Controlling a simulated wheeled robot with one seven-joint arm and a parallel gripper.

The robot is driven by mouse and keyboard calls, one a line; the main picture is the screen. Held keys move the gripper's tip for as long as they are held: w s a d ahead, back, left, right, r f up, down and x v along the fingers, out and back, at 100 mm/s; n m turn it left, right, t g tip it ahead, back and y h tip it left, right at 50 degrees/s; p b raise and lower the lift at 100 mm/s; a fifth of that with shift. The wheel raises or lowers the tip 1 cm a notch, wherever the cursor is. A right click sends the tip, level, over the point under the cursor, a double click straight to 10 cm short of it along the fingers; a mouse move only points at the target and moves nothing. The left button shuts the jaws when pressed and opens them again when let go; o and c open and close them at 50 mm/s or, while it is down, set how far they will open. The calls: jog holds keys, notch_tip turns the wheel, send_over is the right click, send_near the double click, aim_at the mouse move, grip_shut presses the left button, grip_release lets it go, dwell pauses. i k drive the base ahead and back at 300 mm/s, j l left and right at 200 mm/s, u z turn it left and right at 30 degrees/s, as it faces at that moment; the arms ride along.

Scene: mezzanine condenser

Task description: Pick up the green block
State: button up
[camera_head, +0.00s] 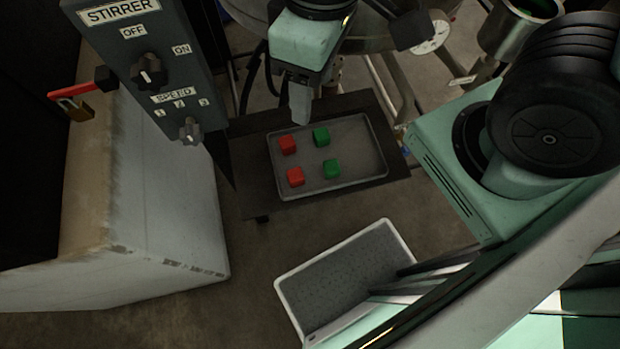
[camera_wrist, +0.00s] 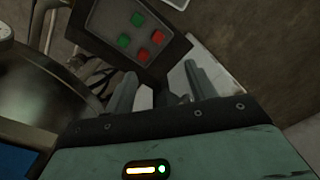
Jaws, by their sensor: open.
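Two green blocks lie on a grey tray (camera_head: 355,150): the far green block (camera_head: 321,137) and the near green block (camera_head: 331,169). Two red blocks sit left of them, the far red block (camera_head: 287,145) and the near red block (camera_head: 295,177). In the wrist view a green block (camera_wrist: 137,19) and another green block (camera_wrist: 124,41) show beyond the fingers, beside the two red blocks. My gripper (camera_head: 301,103) is above the far edge of the tray, apart from the blocks. In the wrist view its two fingers (camera_wrist: 160,88) stand wide apart with nothing between them.
The tray rests on a dark low table (camera_head: 252,180). A stirrer control box (camera_head: 150,60) with knobs stands at the left, above a pale cabinet (camera_head: 150,200). A second, speckled grey tray (camera_head: 345,270) lies nearer. Metal vessels and pipes (camera_head: 385,85) crowd the back.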

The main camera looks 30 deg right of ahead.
aim_at(331, 169)
jog(key=k+l+u, duration=0.15)
jog(key=k, duration=0.7)
